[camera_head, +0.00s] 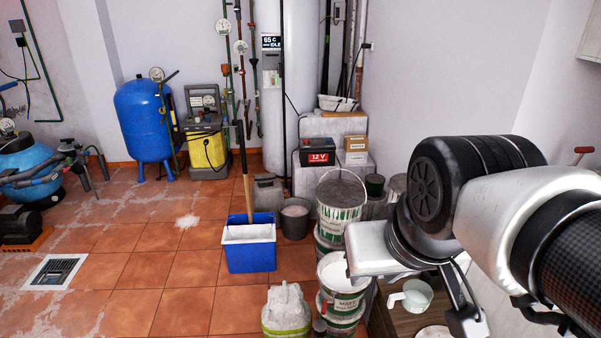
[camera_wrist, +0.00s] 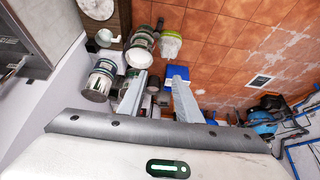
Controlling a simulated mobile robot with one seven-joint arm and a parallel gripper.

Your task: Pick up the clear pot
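The clear pot (camera_head: 415,295) is a pale, see-through pot with a handle on its left. It stands on a dark wooden surface (camera_head: 399,323) at the lower right of the head view, partly behind my gripper. In the wrist view the pot (camera_wrist: 104,38) appears small, at the upper left on the brown surface. My gripper (camera_wrist: 160,78) is open, with its two fingers apart and nothing between them. In the head view it hangs at the right, above and beside the pot, with only one finger (camera_head: 466,312) clearly visible.
Paint-stained tins (camera_head: 340,215) are stacked left of the wooden surface, with an open tin of white paint (camera_head: 342,280) close to the pot. A white round item (camera_head: 434,333) lies in front of the pot. A blue bucket (camera_head: 249,252) and a bag (camera_head: 286,312) stand on the tiled floor.

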